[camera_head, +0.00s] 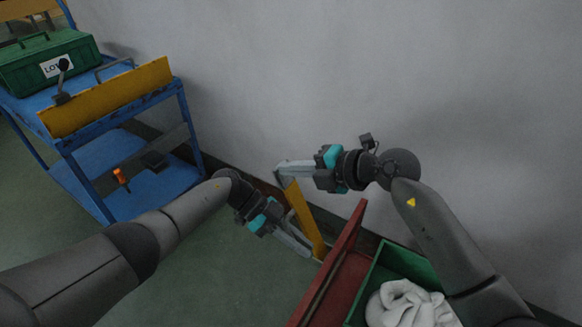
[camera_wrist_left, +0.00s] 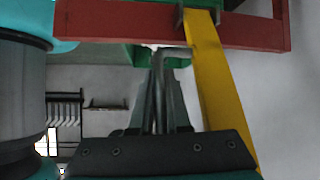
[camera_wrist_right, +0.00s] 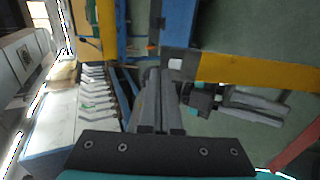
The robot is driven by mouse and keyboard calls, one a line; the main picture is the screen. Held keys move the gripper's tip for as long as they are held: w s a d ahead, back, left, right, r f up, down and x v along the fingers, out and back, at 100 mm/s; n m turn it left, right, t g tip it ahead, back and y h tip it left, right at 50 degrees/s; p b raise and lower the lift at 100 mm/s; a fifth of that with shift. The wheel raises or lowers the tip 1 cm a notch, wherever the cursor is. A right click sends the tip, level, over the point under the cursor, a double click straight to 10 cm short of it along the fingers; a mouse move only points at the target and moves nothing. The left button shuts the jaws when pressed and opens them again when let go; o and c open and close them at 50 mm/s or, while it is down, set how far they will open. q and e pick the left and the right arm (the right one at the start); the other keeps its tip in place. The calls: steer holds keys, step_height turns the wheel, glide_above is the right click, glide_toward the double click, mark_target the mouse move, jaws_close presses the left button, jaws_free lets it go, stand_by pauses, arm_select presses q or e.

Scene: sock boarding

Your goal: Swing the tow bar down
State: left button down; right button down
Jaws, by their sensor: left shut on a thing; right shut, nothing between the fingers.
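The yellow tow bar (camera_head: 305,218) stands tilted at the end of the red cart (camera_head: 343,270) and meets the cart's frame at its lower end. It also shows in the left wrist view (camera_wrist_left: 217,85) and the right wrist view (camera_wrist_right: 250,68). My left gripper (camera_head: 305,250) is beside the bar, its fingers shut on a grey bent handle (camera_wrist_left: 172,52) at the bar's side. My right gripper (camera_head: 279,169) is shut and empty near the bar's upper end; whether it touches the bar is unclear.
A green crate (camera_head: 385,260) with white cloth (camera_head: 408,302) stands on the red cart. A blue trolley (camera_head: 120,140) with a green toolbox (camera_head: 50,62) and yellow panel (camera_head: 110,95) stands left. The wall (camera_head: 270,80) is close behind. Green floor (camera_head: 225,290) is clear in front.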

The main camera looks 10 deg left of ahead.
steer(key=shift+w+a+f+h, duration=0.15)
steer(key=shift+a, duration=0.25)
steer(key=shift+w+a+f+h, duration=0.1)
steer(key=shift+w+a+h, duration=0.05)
steer(key=shift+a, duration=0.2)
arm_select(q)
steer(key=shift+d, duration=0.1)
steer(key=c, duration=0.9)
jaws_free()
steer(key=shift+r, duration=0.1)
